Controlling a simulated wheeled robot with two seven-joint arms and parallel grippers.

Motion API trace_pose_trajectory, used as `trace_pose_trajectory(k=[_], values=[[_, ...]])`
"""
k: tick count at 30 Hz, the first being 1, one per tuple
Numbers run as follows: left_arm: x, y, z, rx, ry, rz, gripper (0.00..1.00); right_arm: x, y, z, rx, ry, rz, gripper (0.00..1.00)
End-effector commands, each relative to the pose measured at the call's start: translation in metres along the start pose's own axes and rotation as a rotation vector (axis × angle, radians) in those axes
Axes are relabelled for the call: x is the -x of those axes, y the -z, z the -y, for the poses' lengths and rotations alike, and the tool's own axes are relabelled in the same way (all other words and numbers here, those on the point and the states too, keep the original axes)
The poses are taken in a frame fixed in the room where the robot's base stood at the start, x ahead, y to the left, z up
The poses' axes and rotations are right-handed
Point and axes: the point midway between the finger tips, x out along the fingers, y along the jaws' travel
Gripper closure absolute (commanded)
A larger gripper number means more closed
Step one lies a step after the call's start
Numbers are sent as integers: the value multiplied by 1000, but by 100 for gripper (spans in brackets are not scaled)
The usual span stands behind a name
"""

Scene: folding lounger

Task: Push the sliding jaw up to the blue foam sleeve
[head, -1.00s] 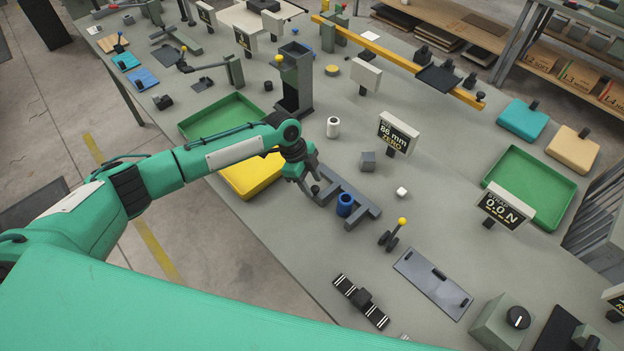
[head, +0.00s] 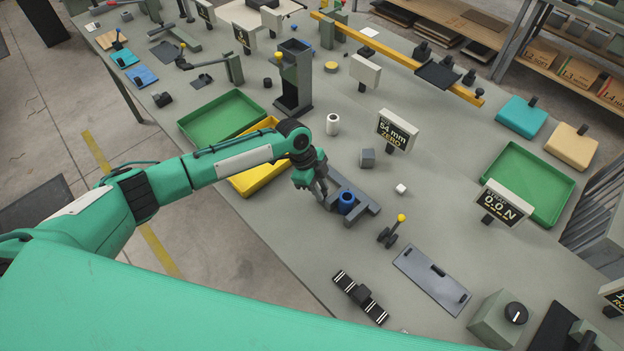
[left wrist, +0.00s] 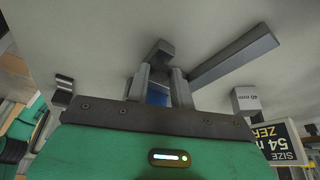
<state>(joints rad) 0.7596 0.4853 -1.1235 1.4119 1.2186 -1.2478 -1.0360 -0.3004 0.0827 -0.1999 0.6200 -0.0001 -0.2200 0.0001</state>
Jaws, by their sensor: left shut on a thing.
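The blue foam sleeve (head: 347,202) stands upright beside the grey caliper beam (head: 349,183), near the fixed jaw at its right end (head: 368,212). My left gripper (head: 320,191) points down at the caliper's left part, just left of the sleeve. It is shut on the sliding jaw, which its fingers mostly hide. In the left wrist view the fingers (left wrist: 162,88) show with blue of the sleeve between them, and the beam runs to the upper right. I cannot tell whether the jaw touches the sleeve. The size display (head: 397,131) reads 54 mm. My right gripper is not in view.
A white roll (head: 333,124), grey cube (head: 367,158) and small white block (head: 401,189) stand nearby. A yellow-knobbed lever (head: 392,231) stands right of the caliper.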

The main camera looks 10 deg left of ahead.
Motion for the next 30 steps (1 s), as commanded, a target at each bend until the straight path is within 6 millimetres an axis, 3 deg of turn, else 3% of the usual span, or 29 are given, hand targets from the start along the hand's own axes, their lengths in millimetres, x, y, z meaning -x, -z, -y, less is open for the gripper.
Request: trace_pose_trajectory(k=[3,12,13,16,26,30], values=[[-5,14,-7,-2,-2,-3,100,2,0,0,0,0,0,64],[-8,20,-9,-4,-5,-8,100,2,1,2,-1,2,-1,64],[-8,20,-9,-4,-6,-8,73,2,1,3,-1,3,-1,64],[-8,20,-10,-5,-7,-9,55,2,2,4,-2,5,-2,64],[-5,16,-8,-2,-2,-3,55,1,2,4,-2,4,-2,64],[8,15,-6,-2,2,-3,55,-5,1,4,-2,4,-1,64]])
